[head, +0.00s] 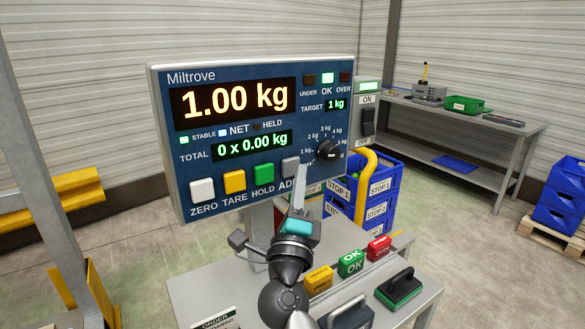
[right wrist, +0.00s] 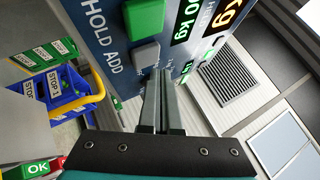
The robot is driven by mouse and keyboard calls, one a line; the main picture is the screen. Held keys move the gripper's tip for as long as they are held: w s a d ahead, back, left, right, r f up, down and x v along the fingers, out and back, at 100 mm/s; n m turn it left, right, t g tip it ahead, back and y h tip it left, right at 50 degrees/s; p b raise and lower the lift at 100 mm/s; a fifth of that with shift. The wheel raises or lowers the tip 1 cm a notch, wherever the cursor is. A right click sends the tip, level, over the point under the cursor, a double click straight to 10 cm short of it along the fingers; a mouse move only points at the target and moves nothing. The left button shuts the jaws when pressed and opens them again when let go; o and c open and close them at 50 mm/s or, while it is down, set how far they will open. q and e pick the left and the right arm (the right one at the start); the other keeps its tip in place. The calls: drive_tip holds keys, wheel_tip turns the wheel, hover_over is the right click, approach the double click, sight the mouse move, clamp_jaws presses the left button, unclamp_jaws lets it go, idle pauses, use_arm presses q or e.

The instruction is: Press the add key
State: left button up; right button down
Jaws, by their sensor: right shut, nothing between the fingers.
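The scale's indicator panel (head: 228,150) faces me and reads 1.00 kg, with the total line at 0 x 0.00 kg. Its add key (head: 289,163) is grey, at the right end of the key row after the white zero, yellow tare and green hold keys. It also shows in the right wrist view (right wrist: 146,55). My right gripper (head: 300,172) is shut and empty, with its fingertips just below the add key, covering part of its label. In the right wrist view the fingertips (right wrist: 161,73) are close to the panel; I cannot tell whether they touch it. My left gripper is not in view.
A selector knob (head: 328,150) sits right of the add key. A switch box (head: 367,115) stands beside the panel. Below are an OK block (head: 351,263), an OVER block (head: 379,247) and a green-based stamp (head: 400,288). Blue crates (head: 378,190) stand behind.

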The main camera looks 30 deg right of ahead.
drive_tip(key=shift+w, duration=0.1)
idle(0.3)
drive_tip(key=shift+w, duration=0.35)
drive_tip(key=shift+w+a, duration=0.1)
drive_tip(key=shift+w, duration=0.3)
idle(0.6)
drive_tip(key=shift+s, duration=0.15)
drive_tip(key=shift+s+p, duration=0.4)
drive_tip(key=shift+s, duration=0.3)
drive_tip(key=s, duration=0.1)
drive_tip(key=s+p, duration=0.1)
drive_tip(key=s, duration=0.3)
drive_tip(key=shift+d, duration=0.25)
